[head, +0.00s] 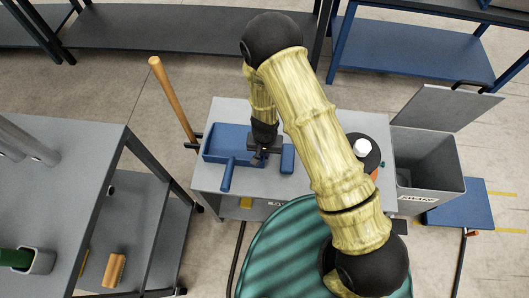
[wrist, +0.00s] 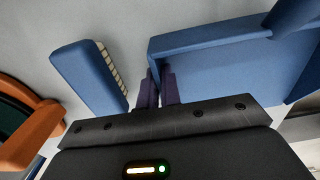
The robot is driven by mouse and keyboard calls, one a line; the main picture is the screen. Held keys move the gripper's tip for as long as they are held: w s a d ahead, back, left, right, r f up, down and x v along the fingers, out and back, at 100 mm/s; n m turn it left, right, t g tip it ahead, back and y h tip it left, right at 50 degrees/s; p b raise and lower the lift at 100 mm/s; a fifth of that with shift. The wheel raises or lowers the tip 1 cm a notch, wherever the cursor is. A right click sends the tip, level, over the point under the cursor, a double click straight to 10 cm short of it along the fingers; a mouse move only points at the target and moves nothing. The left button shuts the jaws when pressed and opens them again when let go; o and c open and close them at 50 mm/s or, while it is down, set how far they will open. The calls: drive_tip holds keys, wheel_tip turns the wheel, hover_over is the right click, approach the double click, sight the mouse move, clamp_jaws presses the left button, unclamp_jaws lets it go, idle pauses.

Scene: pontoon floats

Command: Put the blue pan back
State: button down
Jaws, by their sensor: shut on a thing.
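The blue pan (head: 220,141) is a shallow dustpan with a stubby handle (head: 227,176). It sits on or just above the grey cart top (head: 207,179); I cannot tell which. My gripper (head: 259,157) is at the pan's right edge. In the wrist view the two dark fingers (wrist: 161,90) are close together at a corner of the pan (wrist: 225,68), shut on its wall. The arm and gripper hide part of that edge.
A blue brush (head: 287,158) with pale bristles lies right of my gripper. A black round item with a white knob (head: 362,147) is farther right. A grey bin (head: 425,165) stands beside the cart. A wooden handle (head: 172,97) rises at its left.

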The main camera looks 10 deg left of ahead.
drive_tip(key=shift+f, duration=0.15)
drive_tip(key=c, duration=1.6)
unclamp_jaws()
wheel_tip(320, 180, up, 12)
drive_tip(key=p, duration=0.2)
drive_tip(key=shift+r, duration=0.2)
